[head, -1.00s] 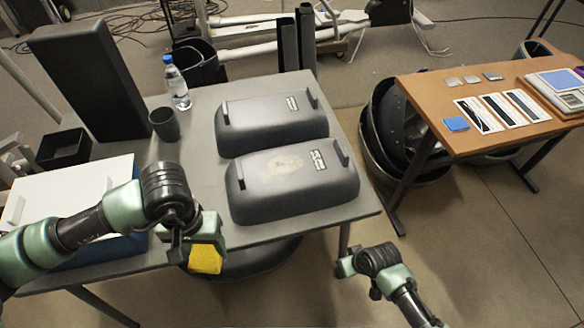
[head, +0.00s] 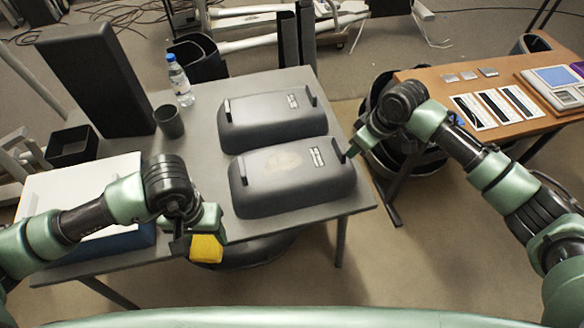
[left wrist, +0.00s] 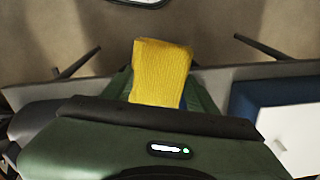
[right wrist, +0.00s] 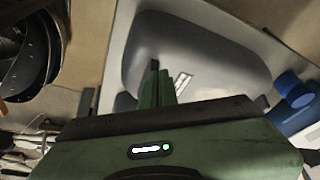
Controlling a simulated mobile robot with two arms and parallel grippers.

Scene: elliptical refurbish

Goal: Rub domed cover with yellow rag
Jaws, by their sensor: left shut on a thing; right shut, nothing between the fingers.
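Two dark grey domed covers lie on the grey table (head: 225,215). The near cover (head: 265,192) has a pale smudge (head: 284,162) on top, a white label and a raised tab at each end. The far cover (head: 262,128) lies behind it. My left gripper (head: 204,236) is shut on the yellow rag (head: 207,250), which hangs at the table's front edge, left of the near cover; the rag also fills the middle of the left wrist view (left wrist: 160,72). My right gripper (head: 354,150) is shut and empty by the near cover's right-end tab; I cannot tell whether they touch.
A water bottle (head: 180,82), a grey cup (head: 169,121), a tall dark block (head: 97,80) and a black open box (head: 72,146) stand at the back left. A white-topped box (head: 88,183) is beneath my left arm. A brown table (head: 440,85) with cards stands right.

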